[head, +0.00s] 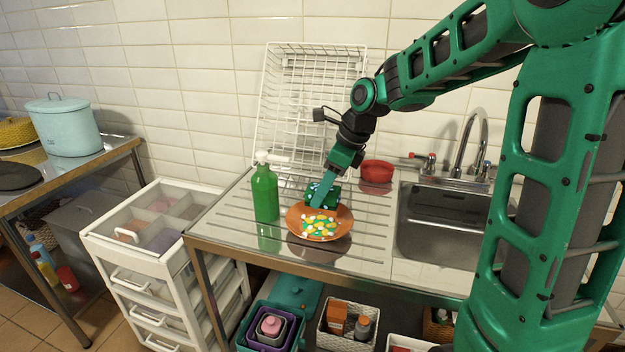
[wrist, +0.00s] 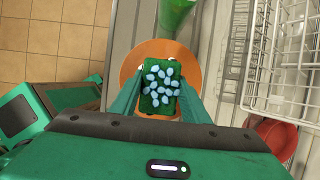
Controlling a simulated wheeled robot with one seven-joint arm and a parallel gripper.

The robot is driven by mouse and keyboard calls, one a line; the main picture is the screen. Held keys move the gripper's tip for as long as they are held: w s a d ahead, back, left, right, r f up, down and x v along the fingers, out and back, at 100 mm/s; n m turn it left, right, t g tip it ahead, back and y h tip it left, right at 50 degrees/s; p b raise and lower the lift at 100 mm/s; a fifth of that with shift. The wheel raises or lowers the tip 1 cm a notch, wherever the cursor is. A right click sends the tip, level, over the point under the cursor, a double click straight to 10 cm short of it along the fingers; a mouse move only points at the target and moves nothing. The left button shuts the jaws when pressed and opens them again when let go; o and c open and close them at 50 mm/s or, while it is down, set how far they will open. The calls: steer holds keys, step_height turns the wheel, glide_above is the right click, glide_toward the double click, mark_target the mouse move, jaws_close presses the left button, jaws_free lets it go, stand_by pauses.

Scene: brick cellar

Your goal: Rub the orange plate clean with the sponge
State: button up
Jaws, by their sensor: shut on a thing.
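The orange plate (head: 294,221) lies on the metal draining board, with several white, yellow and green spots on its face. It also shows in the wrist view (wrist: 160,48), partly covered by what I hold. My gripper (head: 321,199) is shut on the sponge (wrist: 152,104), a dark green block with pale blue spots on the side facing the wrist camera. In the head view the sponge (head: 331,193) is over the far part of the plate. I cannot tell whether it touches the plate.
A green bottle (head: 265,194) stands just left of the plate. A white wire rack (head: 300,100) leans on the wall behind. A red bowl (head: 376,174) is behind right, beside the sink (head: 440,225) and tap. A white drawer cart (head: 150,245) stands left of the counter.

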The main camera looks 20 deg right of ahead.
mark_target(310, 226)
steer(key=shift+w+f, duration=0.1)
steer(key=shift+w, duration=0.1)
steer(key=shift+a+f, duration=0.25)
steer(key=shift+f, duration=0.15)
steer(key=shift+d+f, duration=0.15)
steer(key=shift+f, duration=3.4)
steer(key=shift+w+d+r, duration=0.25)
steer(key=shift+d+r, duration=0.05)
steer(key=shift+d, duration=0.35)
steer(key=shift+w+d, duration=0.15)
steer(key=shift+w, duration=0.2)
steer(key=a, duration=0.3)
steer(key=shift+s+a+f, duration=0.1)
steer(key=shift+s+a, duration=0.2)
steer(key=shift+s, duration=0.05)
steer(key=d, duration=0.3)
steer(key=shift+s+d+f, duration=0.1)
steer(key=shift+d, duration=0.15)
steer(key=shift+w+d, duration=0.1)
steer(key=shift+w, duration=0.2)
steer(key=a, duration=0.3)
steer(key=shift+s, duration=0.3)
steer(key=shift+d+r, duration=0.8)
steer(key=shift+r, duration=0.2)
steer(key=shift+s+r, duration=0.2)
steer(key=shift+r, duration=0.15)
steer(key=shift+w+r, duration=0.1)
steer(key=shift+r, duration=2.35)
steer(key=shift+a+r, duration=0.1)
steer(key=shift+r, duration=0.1)
